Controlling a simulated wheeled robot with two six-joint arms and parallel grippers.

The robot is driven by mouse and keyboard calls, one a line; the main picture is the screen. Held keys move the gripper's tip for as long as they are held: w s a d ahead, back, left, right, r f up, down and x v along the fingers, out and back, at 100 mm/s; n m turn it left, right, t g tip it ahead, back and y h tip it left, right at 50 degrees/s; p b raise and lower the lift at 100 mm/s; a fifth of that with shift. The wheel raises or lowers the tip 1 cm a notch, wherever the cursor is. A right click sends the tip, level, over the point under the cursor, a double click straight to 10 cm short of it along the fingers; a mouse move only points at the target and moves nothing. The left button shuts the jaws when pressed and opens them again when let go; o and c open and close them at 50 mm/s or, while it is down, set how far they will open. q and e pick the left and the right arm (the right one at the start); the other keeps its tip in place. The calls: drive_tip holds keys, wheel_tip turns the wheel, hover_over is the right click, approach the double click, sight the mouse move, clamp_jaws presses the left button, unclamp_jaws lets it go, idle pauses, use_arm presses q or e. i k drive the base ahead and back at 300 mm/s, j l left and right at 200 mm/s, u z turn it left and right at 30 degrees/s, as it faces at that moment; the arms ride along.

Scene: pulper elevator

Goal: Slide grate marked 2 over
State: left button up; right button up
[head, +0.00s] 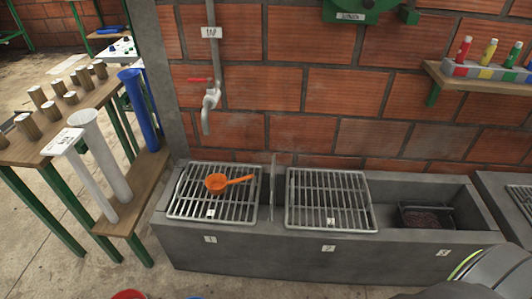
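The grate marked 2 (352,198) is a grey metal grid with a small white label on its front part. It lies flat over the middle compartment, marked 2, of the concrete trough (290,254). The compartment to its right, marked 3, is uncovered, and a dark tray (427,207) with small reddish-brown contents sits in it. Another grate, marked 1 (188,205), covers the left compartment. Neither of my grippers shows; only a dark part of my arm is at the bottom right.
An orange ladle (216,184) rests on grate 1. A thin upright plate (272,185) stands between the two grates. A tap (209,100) hangs above the left compartment. A wooden shelf (480,84) with colored bottles is at the upper right. Tables with tubes stand left.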

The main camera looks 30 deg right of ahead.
sight(328, 221)
drive_tip(key=z, duration=1.45)
drive_tip(key=i+l+z, duration=0.15)
drive_tip(key=i, duration=0.15)
drive_tip(key=i+l+z, duration=0.15)
drive_tip(key=i, duration=0.15)
